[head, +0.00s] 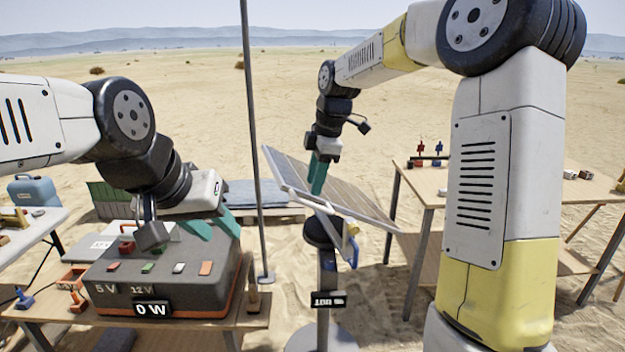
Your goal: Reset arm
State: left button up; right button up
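My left gripper (213,226) has teal fingers and hangs over the top of a dark grey power box (190,270). Its two fingers show apart, with no object clearly seen between them. My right gripper (318,178) also has teal fingers and points down in front of the tilted solar panel (355,195). Its fingers overlap in this view, so their gap is hidden. I cannot tell whether it touches the panel.
The panel stands on a post (328,285) with a small display. A thin pole (254,150) rises between my arms. A wooden table (480,185) is at the right, and a table with a blue case (33,191) at the left. Open sand lies behind.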

jog(key=s+d+r+m+t, duration=0.1)
jog(key=s+d+r+m, duration=0.3)
jog(key=s, duration=0.3)
jog(key=s+d+r+m+t, duration=0.2)
jog(key=s+d+m, duration=0.2)
jog(key=s+m, duration=0.25)
jog(key=s+d+f+m+t, duration=0.1)
jog(key=s+d+f+m, duration=0.1)
jog(key=s+m, duration=0.7)
jog(key=s+d, duration=0.1)
jog(key=s, duration=0.2)
jog(key=shift+s+d+f+t, duration=0.15)
jog(key=shift+d+t, duration=0.2)
jog(key=shift+t, duration=0.05)
